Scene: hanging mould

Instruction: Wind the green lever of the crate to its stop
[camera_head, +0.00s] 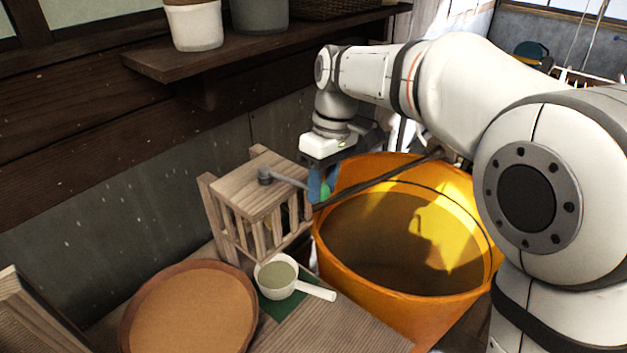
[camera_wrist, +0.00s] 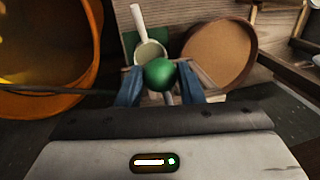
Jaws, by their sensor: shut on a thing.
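The wooden slatted crate (camera_head: 262,188) stands on the bench against the wall. A grey metal lever (camera_head: 285,179) runs from a pivot on its top toward the right, past the crate's edge. The lever's green knob (camera_head: 324,192) is at its outer end; it also shows in the wrist view (camera_wrist: 160,74). My gripper (camera_head: 322,184), with blue fingers, is shut on the green knob. In the wrist view my gripper (camera_wrist: 160,88) has one finger on each side of the knob. The lever's arm is mostly hidden in the wrist view.
A large orange tub (camera_head: 335,250) stands right beside the crate, with a dark rod across its rim. A white ladle (camera_head: 318,291) rests on a green mat (camera_head: 283,307). A round brown tray (camera_head: 190,310) lies in front. A shelf (camera_head: 240,48) with pots hangs above.

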